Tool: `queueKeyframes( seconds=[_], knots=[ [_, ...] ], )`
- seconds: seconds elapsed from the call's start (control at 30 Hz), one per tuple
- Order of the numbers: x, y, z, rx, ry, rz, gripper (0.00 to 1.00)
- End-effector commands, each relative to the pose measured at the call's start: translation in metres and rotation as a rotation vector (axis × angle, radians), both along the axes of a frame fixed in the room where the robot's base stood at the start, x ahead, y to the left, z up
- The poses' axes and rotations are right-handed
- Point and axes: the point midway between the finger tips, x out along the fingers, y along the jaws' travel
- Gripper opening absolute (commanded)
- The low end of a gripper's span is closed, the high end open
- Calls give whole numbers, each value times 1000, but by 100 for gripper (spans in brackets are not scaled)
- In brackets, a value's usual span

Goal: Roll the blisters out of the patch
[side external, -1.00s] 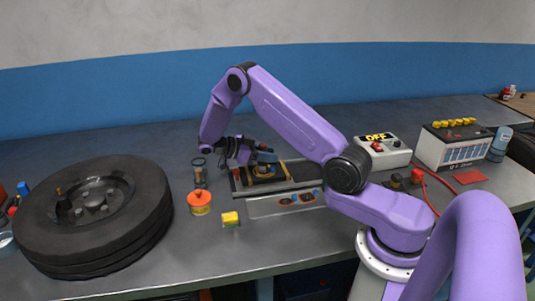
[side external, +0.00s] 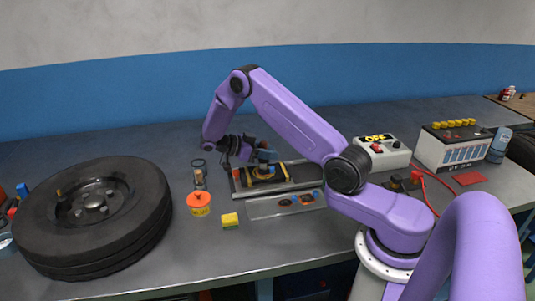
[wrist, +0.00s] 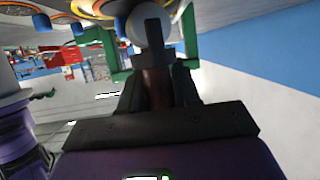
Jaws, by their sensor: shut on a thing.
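My gripper (side external: 238,155) is low over the left end of a long tray (side external: 283,206) on the bench. In the wrist view, my gripper (wrist: 157,78) is shut on a roller with a brown handle (wrist: 155,92) and a pale round wheel (wrist: 148,24). A dark patch area with yellow edging (side external: 263,173) lies in the tray, just right of my gripper. The wrist view does not clearly show whether the wheel touches the patch. Any blisters are too small to make out.
A large tyre (side external: 92,212) lies at the left. An orange-lidded pot (side external: 199,203), a glass jar (side external: 199,174) and a yellow block (side external: 230,220) stand close to the tray. A grey control box (side external: 383,152) and a battery (side external: 455,146) stand at the right.

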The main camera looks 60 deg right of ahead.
Motion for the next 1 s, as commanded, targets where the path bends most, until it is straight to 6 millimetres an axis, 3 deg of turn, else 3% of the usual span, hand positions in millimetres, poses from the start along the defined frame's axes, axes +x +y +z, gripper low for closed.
queueKeyframes(
  seconds=[0.43,1.0],
  knots=[
    [0,0,-1,2,0,-1,0],
    [-7,18,1,3,0,1,0]
  ],
)
